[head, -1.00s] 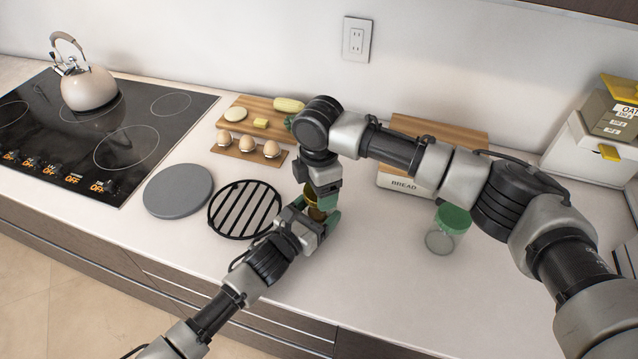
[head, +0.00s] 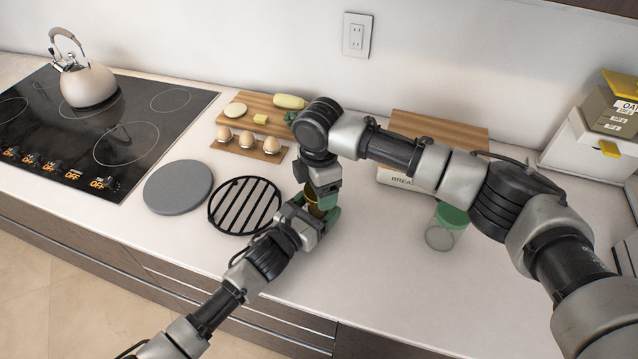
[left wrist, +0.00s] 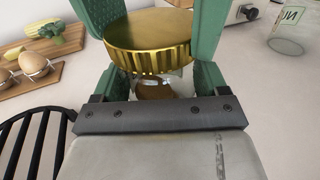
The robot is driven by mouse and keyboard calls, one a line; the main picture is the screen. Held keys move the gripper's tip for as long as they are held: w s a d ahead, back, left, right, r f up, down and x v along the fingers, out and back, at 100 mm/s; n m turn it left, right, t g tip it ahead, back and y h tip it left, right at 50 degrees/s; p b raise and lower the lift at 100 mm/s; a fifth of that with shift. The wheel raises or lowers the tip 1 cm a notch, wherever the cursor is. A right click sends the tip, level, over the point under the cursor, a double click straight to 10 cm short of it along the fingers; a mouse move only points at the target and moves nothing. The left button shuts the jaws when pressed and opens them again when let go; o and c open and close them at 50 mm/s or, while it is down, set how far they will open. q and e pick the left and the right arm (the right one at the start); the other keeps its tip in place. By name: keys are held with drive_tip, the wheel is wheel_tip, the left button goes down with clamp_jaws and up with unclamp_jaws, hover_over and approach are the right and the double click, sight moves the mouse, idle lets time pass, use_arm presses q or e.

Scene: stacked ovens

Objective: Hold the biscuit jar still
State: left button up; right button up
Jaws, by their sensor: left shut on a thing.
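The biscuit jar shows in the left wrist view as a ribbed gold lid (left wrist: 148,40) over clear glass with something brown inside. In the head view only a small amber-gold part of the jar (head: 316,212) shows between my grippers. My left gripper (head: 319,217) comes from the front left and is shut on the jar, one green finger on each side. My right gripper (head: 319,195) points down from above at the lid. Its fingers are partly hidden, so I cannot tell whether they grip the lid.
A black round rack (head: 245,206) and a grey disc (head: 178,187) lie to the left. Egg holder (head: 246,147) and cutting board (head: 262,107) are behind. A green-lidded glass jar (head: 446,227) and the bread box (head: 399,179) stand to the right. The front counter is clear.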

drive_tip(key=m, duration=0.6)
drive_tip(key=shift+a, duration=0.1)
drive_tip(key=m, duration=0.4)
drive_tip(key=shift+w, duration=0.1)
drive_tip(key=m, duration=0.4)
drive_tip(key=shift+m, duration=0.3)
drive_tip(key=m, duration=0.4)
drive_tip(key=shift+w, duration=0.1)
drive_tip(key=m, duration=0.9)
drive_tip(key=shift+d+m, duration=0.2)
drive_tip(key=shift+m, duration=0.2)
drive_tip(key=m, duration=1)
drive_tip(key=shift+d+m, duration=0.2)
drive_tip(key=shift+m, duration=0.2)
